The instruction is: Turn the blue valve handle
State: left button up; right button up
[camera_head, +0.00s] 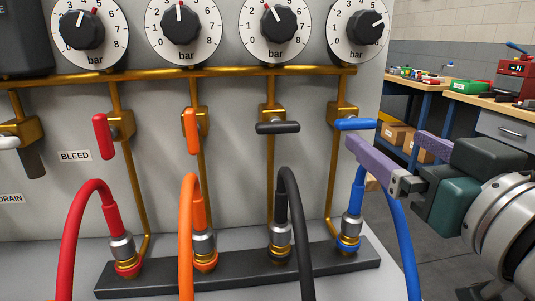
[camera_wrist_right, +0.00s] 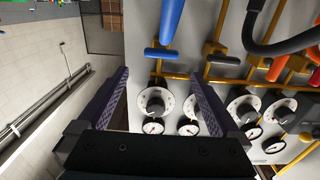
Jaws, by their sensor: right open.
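The blue valve handle (camera_head: 356,124) lies horizontal on the rightmost brass valve (camera_head: 343,112) of the panel. It also shows in the right wrist view (camera_wrist_right: 160,53), near the top middle. My right gripper (camera_head: 388,142) has purple fingers and comes in from the right, its nearer fingertip just below and right of the handle. In the right wrist view its fingers (camera_wrist_right: 160,76) are spread with nothing between them, and the handle shows beyond the tips. I see no contact with the handle. My left gripper is not in view.
The black handle (camera_head: 277,127) is horizontal; the orange (camera_head: 191,131) and red (camera_head: 104,136) handles hang vertical. A blue hose (camera_head: 399,235) curves below my right gripper. Dial gauges (camera_head: 357,27) line the top. A workbench (camera_head: 466,95) stands behind at right.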

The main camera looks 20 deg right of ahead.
aim_at(359, 124)
jog(key=p+x, duration=0.1)
jog(key=x, duration=0.9)
jog(key=shift+a+f+p, duration=0.1)
jog(key=shift+a+p, duration=0.05)
jog(key=shift+p, duration=0.15)
jog(key=c, duration=1.2)
jog(key=shift+c, duration=0.2)
